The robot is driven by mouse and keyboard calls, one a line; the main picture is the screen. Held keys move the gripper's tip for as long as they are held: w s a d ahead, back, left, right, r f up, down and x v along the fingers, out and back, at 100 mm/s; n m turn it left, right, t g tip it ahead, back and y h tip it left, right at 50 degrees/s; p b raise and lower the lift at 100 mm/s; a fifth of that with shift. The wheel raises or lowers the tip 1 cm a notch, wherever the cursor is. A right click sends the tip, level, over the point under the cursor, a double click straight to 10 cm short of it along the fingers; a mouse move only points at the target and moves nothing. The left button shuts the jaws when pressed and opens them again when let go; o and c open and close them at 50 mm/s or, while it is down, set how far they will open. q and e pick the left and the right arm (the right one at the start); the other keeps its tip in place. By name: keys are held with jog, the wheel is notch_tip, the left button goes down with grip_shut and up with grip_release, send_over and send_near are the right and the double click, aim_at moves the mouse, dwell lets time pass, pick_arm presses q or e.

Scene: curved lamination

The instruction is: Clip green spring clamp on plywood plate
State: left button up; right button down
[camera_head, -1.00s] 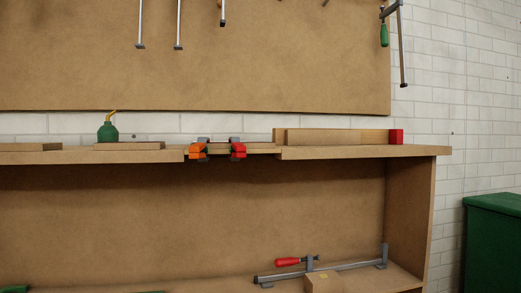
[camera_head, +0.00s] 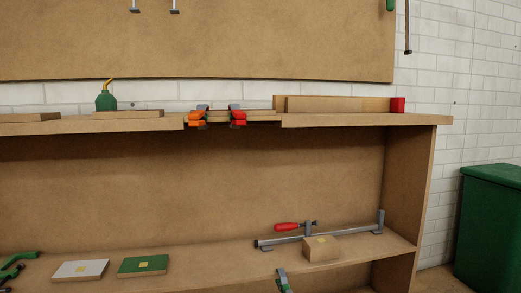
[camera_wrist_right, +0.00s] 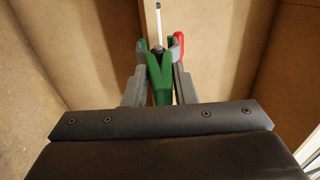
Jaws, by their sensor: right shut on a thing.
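In the right wrist view my right gripper (camera_wrist_right: 159,62) is shut on a green spring clamp (camera_wrist_right: 160,82), with its grey fingers on either side. In the head view, thin plywood (camera_head: 214,114) lies on the upper ledge, between an orange-handled clamp (camera_head: 198,117) and a red-handled clamp (camera_head: 237,117); I cannot tell for sure that it is the task's plate. A small grey and green piece (camera_head: 283,281) shows at the bottom edge; I cannot tell whether it is the held clamp. My left gripper is not in view.
On the lower shelf lie a bar clamp (camera_head: 330,236), a wooden block (camera_head: 320,249), a white-topped plate (camera_head: 80,269), a green-topped plate (camera_head: 143,265) and a green tool (camera_head: 14,267) at the left. A green bottle (camera_head: 106,101) stands above. A green bin (camera_head: 488,220) is at right.

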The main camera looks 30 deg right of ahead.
jog(key=r+p+v, duration=0.1)
jog(key=v, duration=0.5)
jog(key=shift+s, duration=0.3)
jog(key=shift+r+p, duration=0.1)
jog(key=shift+p, duration=0.2)
